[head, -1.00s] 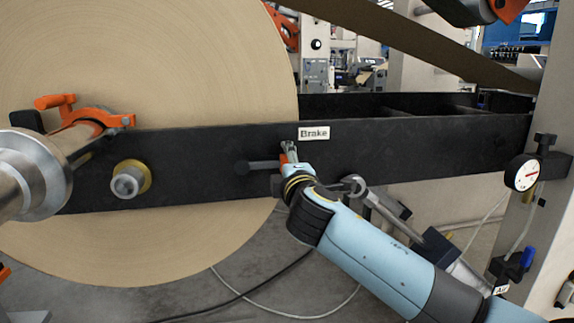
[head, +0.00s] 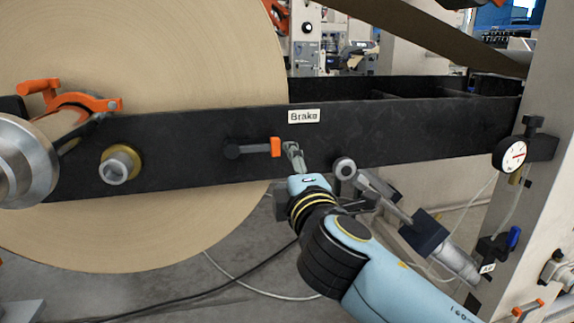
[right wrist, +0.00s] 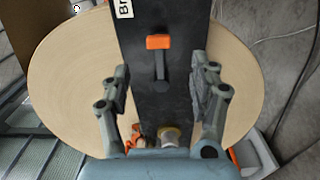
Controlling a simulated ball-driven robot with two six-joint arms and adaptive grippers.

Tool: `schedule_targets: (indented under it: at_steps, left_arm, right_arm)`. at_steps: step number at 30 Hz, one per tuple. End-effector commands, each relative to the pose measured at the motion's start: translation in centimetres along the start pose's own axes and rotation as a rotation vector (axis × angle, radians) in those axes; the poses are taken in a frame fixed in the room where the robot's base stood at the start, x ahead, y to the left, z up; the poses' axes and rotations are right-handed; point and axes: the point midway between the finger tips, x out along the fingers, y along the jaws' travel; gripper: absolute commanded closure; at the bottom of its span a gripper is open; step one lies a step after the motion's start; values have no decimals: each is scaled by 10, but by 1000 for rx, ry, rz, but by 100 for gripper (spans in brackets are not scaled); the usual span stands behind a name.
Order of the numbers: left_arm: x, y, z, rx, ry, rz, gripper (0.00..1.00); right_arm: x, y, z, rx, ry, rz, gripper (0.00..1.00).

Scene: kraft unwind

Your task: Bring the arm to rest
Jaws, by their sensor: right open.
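My right gripper (head: 292,157) is at the black beam (head: 420,128), just below the white Brake label (head: 303,116) and right of the brake lever's orange tip. The brake lever (head: 248,148) is a dark handle lying level along the beam, its orange end (head: 275,147) pointing right. In the right wrist view my right gripper (right wrist: 162,95) is open and empty. Its fingers stand on either side of the beam in that picture, with the lever's orange end (right wrist: 158,42) beyond them, apart from both. My left gripper is not in view.
A large kraft paper roll (head: 150,50) stands behind the beam at left. An orange clamp (head: 75,98) sits at the shaft (head: 22,160). A cylinder (head: 395,205) is mounted below the beam, close to my right arm. A pressure gauge (head: 510,154) is on the right post.

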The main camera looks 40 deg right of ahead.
Motion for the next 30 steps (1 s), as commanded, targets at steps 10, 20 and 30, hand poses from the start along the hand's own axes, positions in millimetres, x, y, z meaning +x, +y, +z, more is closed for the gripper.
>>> schedule_targets:
  at_steps: [10,20,30]
  left_arm:
    - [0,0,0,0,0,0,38]
    - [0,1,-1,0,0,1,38]
    - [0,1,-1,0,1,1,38]
  right_arm:
    - [0,0,0,0,0,0,38]
    - [3,-40,1,-26,1,-74,38]
    - [-51,-297,22,66,8,-613,38]
